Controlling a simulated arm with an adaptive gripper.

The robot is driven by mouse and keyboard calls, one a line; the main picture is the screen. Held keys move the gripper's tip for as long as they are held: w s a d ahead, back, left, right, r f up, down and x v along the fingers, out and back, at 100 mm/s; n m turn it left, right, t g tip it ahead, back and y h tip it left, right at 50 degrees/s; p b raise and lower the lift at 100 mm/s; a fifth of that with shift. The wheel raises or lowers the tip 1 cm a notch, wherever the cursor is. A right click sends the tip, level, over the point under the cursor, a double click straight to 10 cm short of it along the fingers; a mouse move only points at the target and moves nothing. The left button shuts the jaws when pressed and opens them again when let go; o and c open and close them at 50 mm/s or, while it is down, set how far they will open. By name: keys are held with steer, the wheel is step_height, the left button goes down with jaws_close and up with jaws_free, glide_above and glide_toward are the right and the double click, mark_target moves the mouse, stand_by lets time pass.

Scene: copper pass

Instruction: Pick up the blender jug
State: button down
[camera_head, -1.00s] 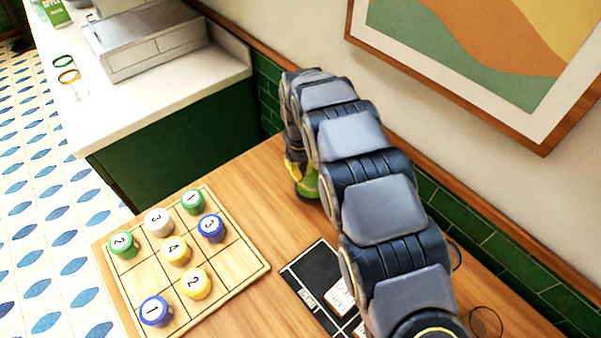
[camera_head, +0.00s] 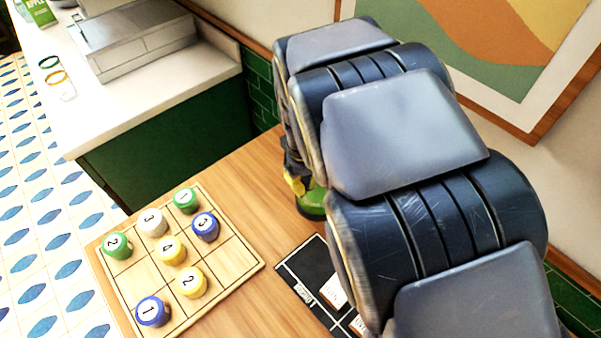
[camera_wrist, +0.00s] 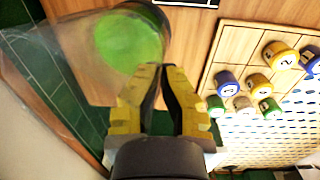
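The blender jug (camera_wrist: 75,45) is a clear, see-through vessel with a bright green round part, at the upper left of the wrist view. In the head view only its green part (camera_head: 312,204) shows, on the wooden table; my arm hides the rest. My gripper (camera_wrist: 160,72) has yellow-and-black fingers, with tips close together right at the jug's side, overlapping its dark edge in the picture. I cannot tell whether they hold any part of it. In the head view, a yellow finger (camera_head: 296,182) shows just left of the green part.
A wooden grid board (camera_head: 227,265) with several numbered coloured pieces lies left of my arm. A black tray or mat (camera_head: 300,268) with white cards is partly under my arm. A white counter (camera_head: 120,110) stands behind, and a wall with a framed picture (camera_head: 540,70) is close on the right.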

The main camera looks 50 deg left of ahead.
steer(key=shift+s+d+r, duration=0.35)
steer(key=shift+s+d, duration=0.05)
steer(key=shift+d, duration=0.25)
steer(key=shift+s+d+r, duration=0.3)
steer(key=shift+s+d, duration=0.05)
steer(key=shift+d, duration=0.25)
